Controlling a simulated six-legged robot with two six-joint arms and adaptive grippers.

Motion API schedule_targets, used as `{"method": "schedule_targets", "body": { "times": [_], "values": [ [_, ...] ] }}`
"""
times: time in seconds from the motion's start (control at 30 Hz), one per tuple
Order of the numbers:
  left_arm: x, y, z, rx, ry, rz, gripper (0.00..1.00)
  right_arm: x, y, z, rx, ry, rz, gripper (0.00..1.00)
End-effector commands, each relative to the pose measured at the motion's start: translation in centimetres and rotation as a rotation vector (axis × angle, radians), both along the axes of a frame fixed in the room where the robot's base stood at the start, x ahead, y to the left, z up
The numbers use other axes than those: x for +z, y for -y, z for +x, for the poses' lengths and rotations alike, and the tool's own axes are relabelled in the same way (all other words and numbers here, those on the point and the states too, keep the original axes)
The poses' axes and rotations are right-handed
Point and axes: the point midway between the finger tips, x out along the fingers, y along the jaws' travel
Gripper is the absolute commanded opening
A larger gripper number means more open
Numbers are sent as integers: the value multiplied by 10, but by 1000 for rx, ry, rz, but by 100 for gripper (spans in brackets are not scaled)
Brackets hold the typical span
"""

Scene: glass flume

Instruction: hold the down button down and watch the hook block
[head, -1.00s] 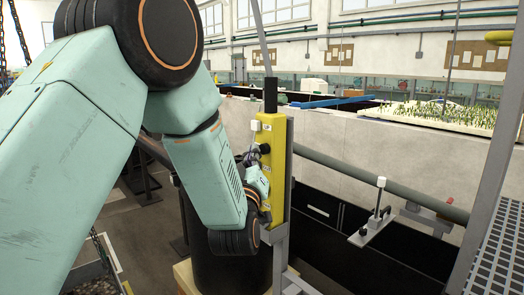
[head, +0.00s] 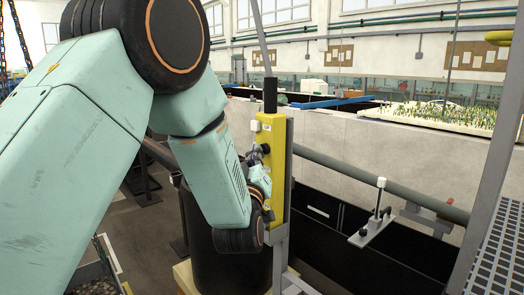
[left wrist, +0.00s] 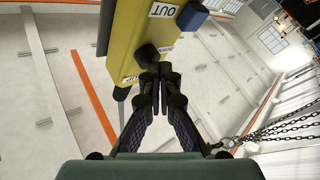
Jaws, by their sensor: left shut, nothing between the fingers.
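A yellow control pendant (head: 272,185) stands upright on a grey post in the middle of the head view. It also fills the top of the left wrist view (left wrist: 125,38), with an OUT label, a blue button (left wrist: 192,18) and a black button (left wrist: 147,56). My left gripper (head: 262,155) is at the pendant's left side. Its fingers (left wrist: 154,72) are shut and empty, with the tips at the black button; contact is unclear. The label beside that button is partly hidden, so I cannot tell whether it is the down button. I cannot clearly identify the hook block. My right gripper is not in view.
A black drum (head: 215,268) stands below my left gripper. Chains hang at the upper left (head: 20,35) and show in the left wrist view (left wrist: 275,130). A grey pipe (head: 400,194) runs along the pale wall behind the pendant. A metal grating lies at the right.

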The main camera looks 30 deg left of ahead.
Motion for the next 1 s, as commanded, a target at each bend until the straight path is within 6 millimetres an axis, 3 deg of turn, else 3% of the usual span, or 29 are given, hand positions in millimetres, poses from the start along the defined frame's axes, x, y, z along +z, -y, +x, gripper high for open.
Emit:
{"method": "schedule_targets", "body": {
  "times": [1.0],
  "values": [
    [0, 4, 8, -1, -1, 0, 0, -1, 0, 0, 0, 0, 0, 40]
  ]
}}
